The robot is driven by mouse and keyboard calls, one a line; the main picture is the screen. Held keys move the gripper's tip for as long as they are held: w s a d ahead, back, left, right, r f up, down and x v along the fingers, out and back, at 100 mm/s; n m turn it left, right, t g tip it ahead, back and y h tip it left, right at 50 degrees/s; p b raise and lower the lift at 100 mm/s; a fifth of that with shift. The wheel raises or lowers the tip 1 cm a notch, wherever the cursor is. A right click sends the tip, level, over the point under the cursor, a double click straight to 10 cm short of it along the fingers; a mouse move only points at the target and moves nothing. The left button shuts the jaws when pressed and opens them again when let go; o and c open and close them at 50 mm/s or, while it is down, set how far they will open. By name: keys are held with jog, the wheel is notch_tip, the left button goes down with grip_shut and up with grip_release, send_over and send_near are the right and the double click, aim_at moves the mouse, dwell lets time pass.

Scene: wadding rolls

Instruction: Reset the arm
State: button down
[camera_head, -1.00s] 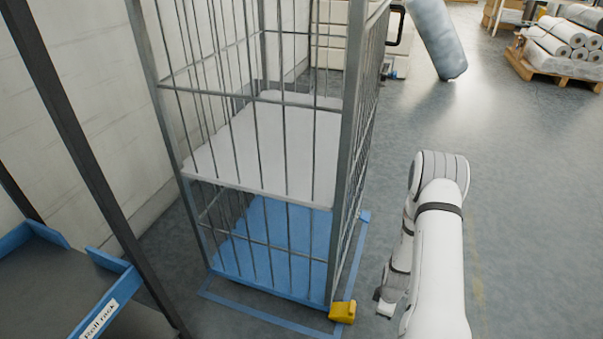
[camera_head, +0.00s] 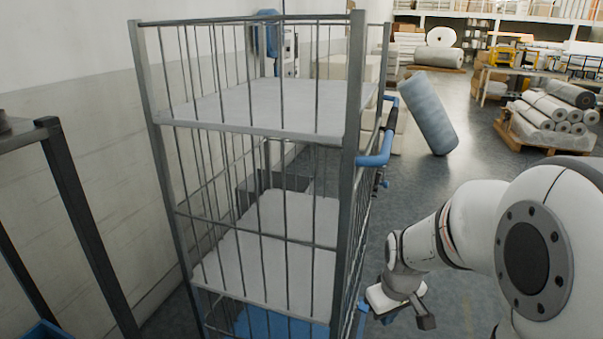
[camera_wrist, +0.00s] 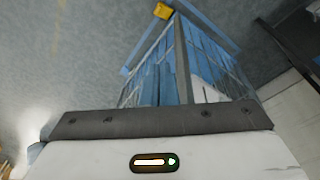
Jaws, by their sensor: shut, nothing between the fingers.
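My gripper (camera_head: 424,320) hangs at the end of my white arm (camera_head: 465,222) in the head view, just right of the wire roll cage (camera_head: 358,185). Its fingers are small and dark there; they are shut with nothing held.
The cage has white shelves (camera_head: 260,105) and a blue base. A dark-framed rack (camera_head: 75,195) stands at the left. A grey-blue roll (camera_head: 430,110) leans behind the cage. A pallet of rolls (camera_head: 555,115) stands at the back right. Open floor (camera_head: 465,120) lies between them.

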jog(key=s+a+r+m+p, duration=0.1)
jog(key=s+r+m+p, duration=0.1)
jog(key=s+r, duration=0.4)
jog(key=s+a+r+m+p, duration=0.2)
jog(key=s+r+p, duration=0.3)
jog(key=r, duration=0.6)
jog(key=shift+s+r+t, duration=0.3)
jog(key=shift+s+t, duration=0.1)
jog(key=shift+s, duration=0.2)
jog(key=shift+a, duration=0.1)
